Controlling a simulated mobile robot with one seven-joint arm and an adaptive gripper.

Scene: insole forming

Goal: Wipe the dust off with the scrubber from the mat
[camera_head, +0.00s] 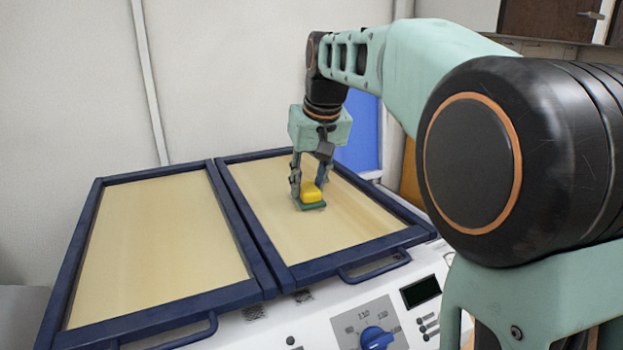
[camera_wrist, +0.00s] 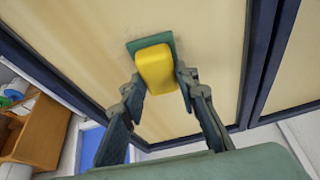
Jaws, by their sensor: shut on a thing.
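The scrubber (camera_head: 312,193) has a yellow body and a green pad underneath. My gripper (camera_head: 310,187) is shut on its yellow body, one finger on each side. The scrubber is over the right tan mat (camera_head: 260,205), around its middle, with the green pad low and seeming to touch the surface. In the wrist view the scrubber (camera_wrist: 156,68) sits between my fingertips (camera_wrist: 157,82), and the green pad shows along its far edge. The mat (camera_wrist: 215,40) fills much of that view. I cannot make out distinct dust; only faint streaks and a slight dark smudge show near the scrubber.
A second tan mat (camera_head: 160,240) lies left in its own dark blue frame. Frame handles (camera_head: 375,268) stick out at the front. The machine's panel has a blue knob (camera_head: 377,338) and a dark display (camera_head: 420,291). A wooden shelf (camera_wrist: 38,130) shows at left in the wrist view.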

